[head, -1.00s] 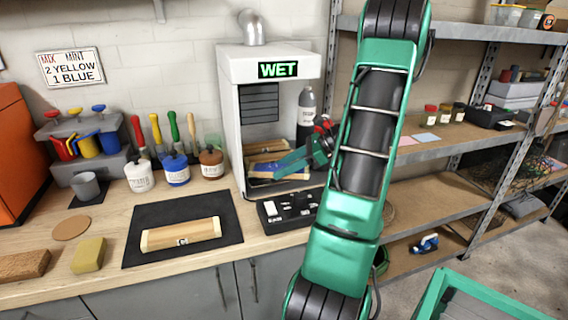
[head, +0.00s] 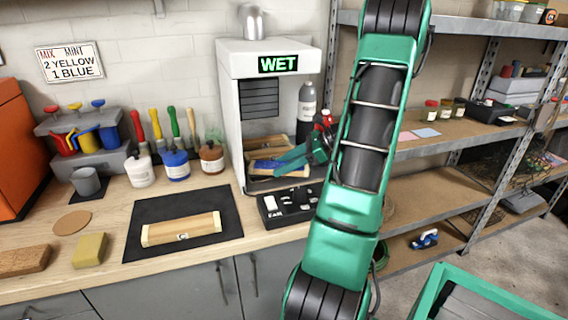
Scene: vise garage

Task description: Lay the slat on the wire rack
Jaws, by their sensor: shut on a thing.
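My gripper (head: 280,168) reaches from the right into the open front of the white cabinet (head: 229,120) with the lit "WET" sign. It is shut on a slat (head: 258,167) with a blue face and pale wooden ends, held low inside the cabinet. The fingers cover its right part. Another wooden slat (head: 262,147) lies behind it in the cabinet. The wire rack's bars cannot be made out clearly; whether the held slat touches it cannot be told.
A dark box with white switches (head: 286,204) stands in front of the cabinet. Bottles of paint (head: 174,165) and brushes stand to its left, a grey bottle (head: 306,105) to its right. A sponge (head: 90,249) lies at the bench's front left. Metal shelves (head: 430,185) are on the right.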

